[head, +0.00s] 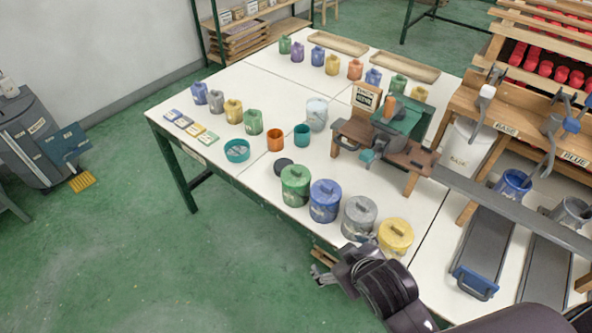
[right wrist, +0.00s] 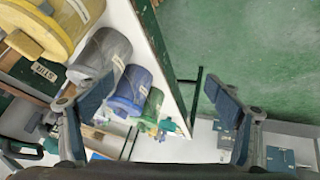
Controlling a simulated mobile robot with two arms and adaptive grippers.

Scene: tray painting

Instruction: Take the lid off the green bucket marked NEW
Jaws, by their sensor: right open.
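The green bucket (head: 295,190) stands upright on the white table, leftmost in a row of lidded buckets. Its green lid (head: 295,171) is on top and has a raised handle. Its marking is too small to read. The green bucket also shows in the right wrist view (right wrist: 153,103), beyond the blue one. My right gripper (head: 322,275) is off the table's front edge, below and right of the green bucket and apart from it. In the right wrist view its fingers are spread wide with nothing between them (right wrist: 160,88). My left gripper is not in view.
Blue (head: 325,203), grey (head: 359,218) and yellow (head: 395,238) buckets stand right of the green one. A dark disc (head: 284,166) lies just behind it. A wooden stand (head: 410,160) is behind the row.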

